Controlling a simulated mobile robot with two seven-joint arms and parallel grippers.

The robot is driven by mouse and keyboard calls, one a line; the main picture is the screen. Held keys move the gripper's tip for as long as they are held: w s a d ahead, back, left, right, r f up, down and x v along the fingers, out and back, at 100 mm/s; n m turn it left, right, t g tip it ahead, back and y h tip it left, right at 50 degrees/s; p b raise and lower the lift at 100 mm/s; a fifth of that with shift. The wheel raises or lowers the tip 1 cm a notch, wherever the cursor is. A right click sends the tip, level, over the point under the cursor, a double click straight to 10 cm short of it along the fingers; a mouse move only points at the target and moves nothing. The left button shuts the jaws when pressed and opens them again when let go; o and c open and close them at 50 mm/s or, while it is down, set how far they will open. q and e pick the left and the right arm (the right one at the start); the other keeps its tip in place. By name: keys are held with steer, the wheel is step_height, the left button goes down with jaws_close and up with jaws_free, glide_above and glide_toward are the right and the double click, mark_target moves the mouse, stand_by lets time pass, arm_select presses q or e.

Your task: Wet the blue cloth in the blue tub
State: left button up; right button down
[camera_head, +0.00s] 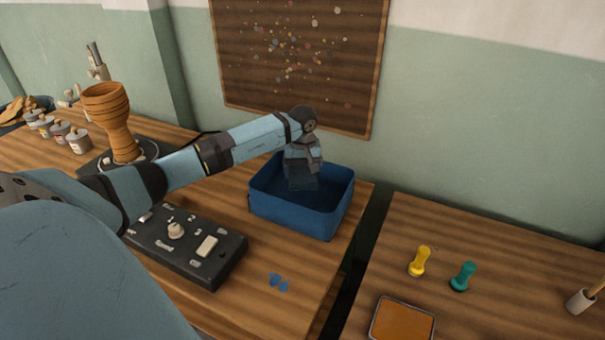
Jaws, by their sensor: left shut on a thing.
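The blue tub (291,213) stands near the right end of the left wooden table, an open box with a dark blue inside. My left arm reaches across from the left, and my left gripper (303,182) points down into the tub. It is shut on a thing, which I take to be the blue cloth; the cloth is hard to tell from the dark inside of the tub. My right gripper is not in view.
A brown goblet drum (117,125) stands on a turntable at left. Yellow (419,262) and green (463,277) handled tools and an orange-topped tray (401,325) are right, past a gap.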

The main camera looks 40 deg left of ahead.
mark_target(303, 171)
arm_select(q)
steer(key=shift+r, duration=0.55)
step_height(303, 171, up, 2)
steer(key=shift+r+p, duration=0.1)
steer(key=shift+p, duration=0.6)
steer(key=shift+r+p, duration=0.35)
steer(key=shift+r, duration=0.25)
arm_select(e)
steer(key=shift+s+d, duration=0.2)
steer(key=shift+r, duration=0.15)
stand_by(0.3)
arm_select(q)
steer(key=shift+r+p, duration=0.95)
steer(key=shift+r, duration=1.1)
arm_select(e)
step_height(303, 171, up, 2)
